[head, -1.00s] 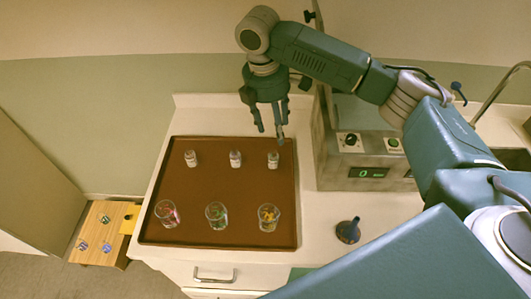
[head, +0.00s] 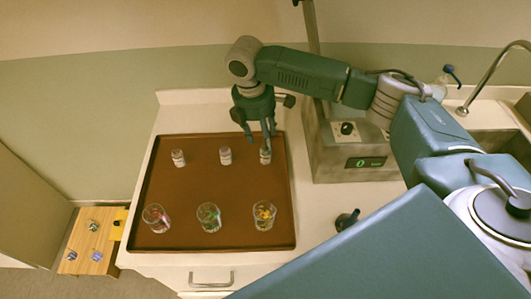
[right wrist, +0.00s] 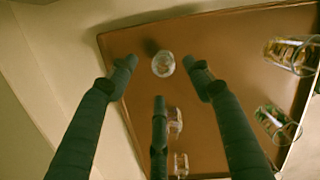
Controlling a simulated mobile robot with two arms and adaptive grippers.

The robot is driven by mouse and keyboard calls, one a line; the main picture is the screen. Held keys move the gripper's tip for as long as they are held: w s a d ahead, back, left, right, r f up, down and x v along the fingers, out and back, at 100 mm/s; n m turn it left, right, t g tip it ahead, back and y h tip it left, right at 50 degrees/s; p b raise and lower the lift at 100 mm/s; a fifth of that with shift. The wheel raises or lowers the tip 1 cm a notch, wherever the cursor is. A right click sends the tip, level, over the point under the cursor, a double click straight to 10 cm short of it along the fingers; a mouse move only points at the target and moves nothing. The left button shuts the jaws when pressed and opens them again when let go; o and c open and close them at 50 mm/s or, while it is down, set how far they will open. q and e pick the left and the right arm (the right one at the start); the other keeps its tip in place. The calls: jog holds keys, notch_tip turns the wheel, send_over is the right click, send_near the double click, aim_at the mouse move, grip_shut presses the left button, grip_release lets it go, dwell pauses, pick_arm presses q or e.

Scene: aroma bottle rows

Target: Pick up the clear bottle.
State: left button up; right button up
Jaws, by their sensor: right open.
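Three small bottles stand in a back row on the brown tray (head: 228,185): a left one (head: 179,158), a middle one (head: 225,156) and a right one (head: 265,156). At this size I cannot tell surely which is the clear bottle. My right gripper (head: 258,138) is open and empty, pointing down just above and behind the right bottle, partly covering it. In the right wrist view, a pale, see-through bottle (right wrist: 163,65) shows between the spread fingers, not held. The other two bottles (right wrist: 176,121) (right wrist: 182,164) show past the third finger. My left gripper is not in view.
Three glasses stand at the tray's front, with pink (head: 156,218), green (head: 208,217) and yellow-orange (head: 264,214) contents. A grey device (head: 345,150) stands close right of the tray. A dark funnel (head: 347,219) is on the counter. The tray's middle is bare.

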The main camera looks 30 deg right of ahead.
aim_at(265, 153)
jog(key=f+p, duration=0.1)
jog(key=f, duration=0.2)
jog(key=shift+s+d+f+p, duration=0.15)
jog(key=shift+d+f+p, duration=0.05)
jog(key=shift+f+p, duration=0.15)
jog(key=shift+f, duration=0.45)
jog(key=c, duration=1.2)
jog(key=shift+o, duration=0.2)
